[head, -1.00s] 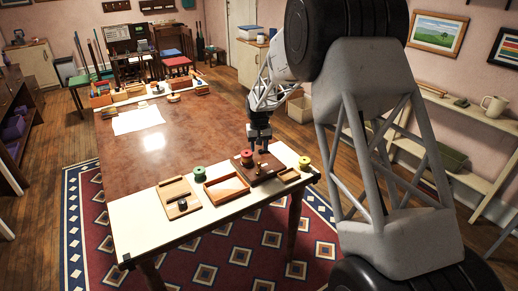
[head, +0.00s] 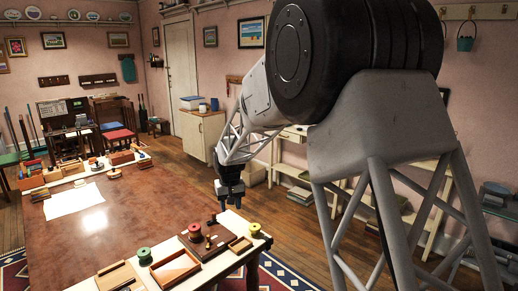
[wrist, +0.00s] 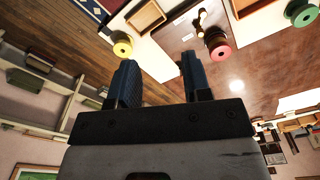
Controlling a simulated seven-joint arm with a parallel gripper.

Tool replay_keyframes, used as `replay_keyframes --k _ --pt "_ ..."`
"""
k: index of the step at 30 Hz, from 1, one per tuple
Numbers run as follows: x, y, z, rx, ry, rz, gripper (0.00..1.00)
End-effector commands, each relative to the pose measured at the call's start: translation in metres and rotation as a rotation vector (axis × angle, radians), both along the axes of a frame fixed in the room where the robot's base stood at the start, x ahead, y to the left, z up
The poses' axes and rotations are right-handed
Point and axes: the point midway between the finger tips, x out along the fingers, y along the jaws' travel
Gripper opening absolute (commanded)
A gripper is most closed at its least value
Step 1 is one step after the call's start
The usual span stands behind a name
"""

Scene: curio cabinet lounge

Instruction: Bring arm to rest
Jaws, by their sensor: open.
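My gripper (head: 231,207) hangs at the end of my arm in the head view, above the near right part of the table (head: 130,215). In the wrist view its two dark fingers (wrist: 158,58) stand apart with nothing between them. The gripper is clear of the things on the table. A red spool (head: 195,231) stands on a dark wooden board (head: 217,239), which also carries a small dark peg-like piece. The red spool also shows in the wrist view (wrist: 218,49).
A green spool (head: 145,255), an orange-rimmed tray (head: 175,268) and a yellow spool (head: 255,229) line the near table edge. A white cabinet (head: 203,135) and shelves (head: 290,165) stand behind the arm. White paper (head: 74,200) lies at the table's far left.

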Motion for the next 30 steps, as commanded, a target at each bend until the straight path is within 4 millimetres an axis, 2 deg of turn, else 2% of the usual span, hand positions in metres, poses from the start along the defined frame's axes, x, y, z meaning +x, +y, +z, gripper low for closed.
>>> replay_keyframes --k 3,13,30 --pt "-0.019 -0.024 0.023 0.004 -0.012 -0.019 0.45" --pt "-0.077 -0.083 0.07 0.011 -0.038 -0.068 0.45" --pt "-0.193 -0.17 0.125 0.019 -0.082 -0.152 0.45"
